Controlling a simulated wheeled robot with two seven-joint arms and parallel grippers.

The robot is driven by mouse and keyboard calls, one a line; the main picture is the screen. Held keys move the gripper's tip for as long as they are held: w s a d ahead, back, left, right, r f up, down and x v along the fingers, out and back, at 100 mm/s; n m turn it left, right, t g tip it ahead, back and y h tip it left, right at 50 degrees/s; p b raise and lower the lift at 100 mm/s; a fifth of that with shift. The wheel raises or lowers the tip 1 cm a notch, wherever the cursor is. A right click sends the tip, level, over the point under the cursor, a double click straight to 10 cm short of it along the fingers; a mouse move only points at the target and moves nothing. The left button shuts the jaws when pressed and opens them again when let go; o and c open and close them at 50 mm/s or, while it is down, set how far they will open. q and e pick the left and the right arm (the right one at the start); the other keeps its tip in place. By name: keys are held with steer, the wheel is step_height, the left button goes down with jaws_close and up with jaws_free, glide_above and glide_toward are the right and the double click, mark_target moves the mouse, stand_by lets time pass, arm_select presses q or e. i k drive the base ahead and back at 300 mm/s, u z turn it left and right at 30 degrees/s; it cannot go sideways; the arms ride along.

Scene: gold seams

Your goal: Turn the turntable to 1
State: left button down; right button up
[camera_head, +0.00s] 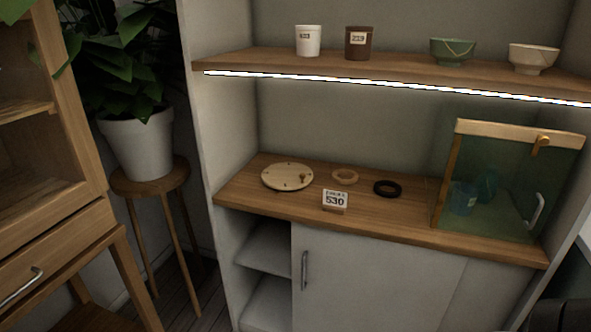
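The turntable (284,177) is a round, pale wooden disc lying flat at the left of the wooden counter. A small brownish knob (302,178) stands near its right edge. Small dark marks show around the disc, but they are too small to read, so I cannot tell which position it is at. Neither of my grippers shows in the head view.
A sign reading 530 (335,201), a tan ring (345,176) and a black ring (387,188) lie right of the turntable. A glass case (508,185) stands at the right. A lit shelf (400,76) with cups and bowls overhangs the counter. A potted plant (138,145) stands left.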

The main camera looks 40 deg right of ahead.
mark_target(282, 176)
steer(key=z, duration=0.05)
steer(key=i, duration=0.95)
steer(key=z, duration=0.6)
